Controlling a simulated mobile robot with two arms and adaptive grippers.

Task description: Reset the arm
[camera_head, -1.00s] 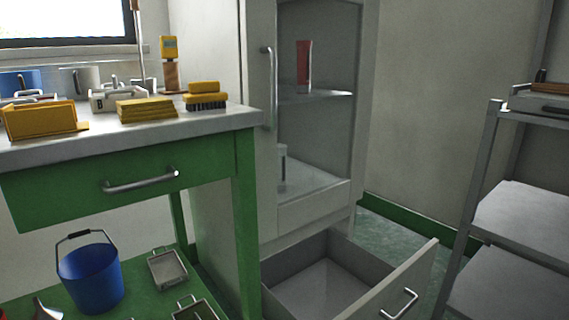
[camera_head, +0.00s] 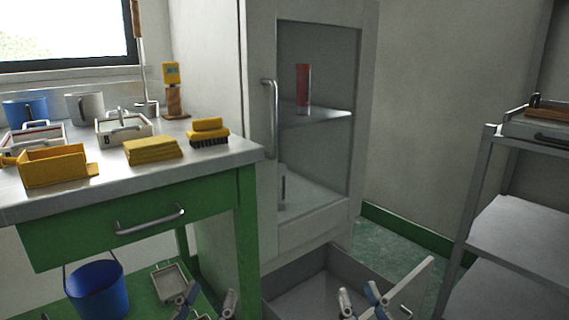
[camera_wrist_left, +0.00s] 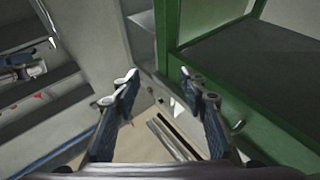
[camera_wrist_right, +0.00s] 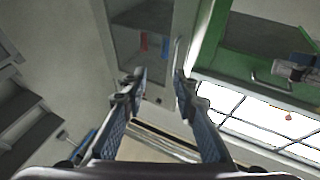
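My left gripper (camera_head: 207,298) is at the bottom of the head view, in front of the green bench's lower shelf. It is open and empty; its spread fingers also show in the left wrist view (camera_wrist_left: 161,92). My right gripper (camera_head: 361,300) is at the bottom of the head view, in front of the open grey drawer (camera_head: 290,285). It is open and empty, with its fingers apart in the right wrist view (camera_wrist_right: 160,85). Most of both arms is outside the head view.
A blue bucket (camera_head: 98,292) is below. The cabinet (camera_head: 262,130) holds a red container (camera_head: 303,86). A shelf rack (camera_head: 520,218) stands at right.

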